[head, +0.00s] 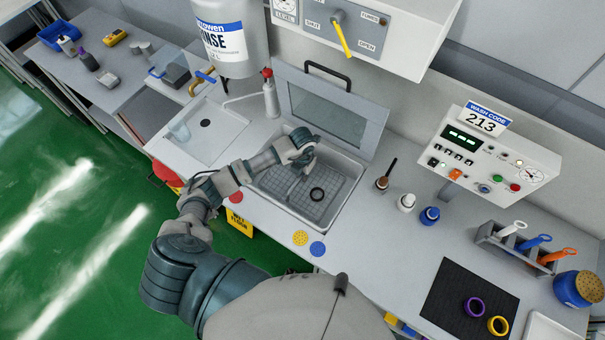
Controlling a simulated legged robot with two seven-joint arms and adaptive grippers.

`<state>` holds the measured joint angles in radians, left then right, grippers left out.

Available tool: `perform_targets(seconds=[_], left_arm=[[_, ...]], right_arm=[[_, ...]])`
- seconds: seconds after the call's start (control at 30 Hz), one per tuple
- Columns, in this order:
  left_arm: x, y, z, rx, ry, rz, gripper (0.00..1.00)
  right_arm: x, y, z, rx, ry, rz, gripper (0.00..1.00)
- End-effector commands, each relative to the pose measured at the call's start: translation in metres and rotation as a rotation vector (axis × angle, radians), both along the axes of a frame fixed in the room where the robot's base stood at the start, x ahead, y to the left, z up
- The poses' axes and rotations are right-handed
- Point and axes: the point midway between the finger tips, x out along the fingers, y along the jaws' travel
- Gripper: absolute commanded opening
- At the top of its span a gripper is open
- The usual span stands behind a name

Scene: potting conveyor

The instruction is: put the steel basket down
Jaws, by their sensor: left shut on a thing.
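The steel basket (328,210) is a grey mesh tray within the rectangular sink basin (353,163) in the head view. A small black ring (317,194) shows in it. My left gripper (308,167) reaches in from the left over the basin and is shut on the basket near its middle. The gripper hides part of the basket and the exact place of the grip. I cannot tell whether the basket touches the basin floor. My right gripper is not in view.
A raised lid with a clear window (328,115) stands behind the basin. A spray bottle (270,95) is left of it. Small bottles (406,202) stand to the right. Yellow and blue discs (300,238) lie at the front edge. A control box (490,155) is farther right.

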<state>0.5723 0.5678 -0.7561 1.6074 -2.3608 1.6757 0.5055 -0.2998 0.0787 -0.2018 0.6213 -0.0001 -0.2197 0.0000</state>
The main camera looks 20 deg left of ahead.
Motion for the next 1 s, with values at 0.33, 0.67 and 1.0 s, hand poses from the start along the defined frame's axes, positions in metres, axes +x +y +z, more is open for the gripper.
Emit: perform_targets(seconds=[0.33,0.67,1.0], left_arm=[[0.0,0.001,-0.001,-0.001,0.0,0.001,0.35],[0.001,0.0,0.009,0.0,-0.003,0.0,0.35],[0.001,0.001,0.08,0.0,-0.005,-0.001,0.35]], right_arm=[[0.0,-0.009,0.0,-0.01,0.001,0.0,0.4],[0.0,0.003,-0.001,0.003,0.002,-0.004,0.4],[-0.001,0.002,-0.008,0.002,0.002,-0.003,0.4]])
